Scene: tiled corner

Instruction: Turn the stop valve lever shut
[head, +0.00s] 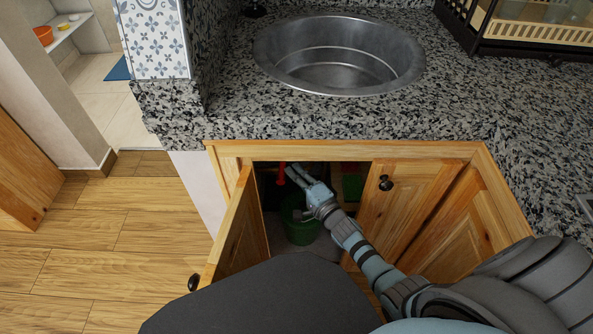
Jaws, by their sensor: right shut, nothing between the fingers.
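A red lever (281,173), which looks like the stop valve's, hangs in the dark cabinet opening under the sink, near the top. My right gripper (294,172) reaches into the opening from the right. Its fingers are shut with nothing between them, and the tips are just right of the red lever. I cannot tell whether they touch it. The valve body and pipe are hidden in shadow and behind the cabinet's top edge. My left gripper is not in view.
The left cabinet door (236,235) stands open; the right door (396,215) is closed. A green bucket (299,230) stands inside below my gripper. The granite counter (330,116) with a round steel sink (340,60) overhangs the opening. Wooden floor (110,240) is clear at left.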

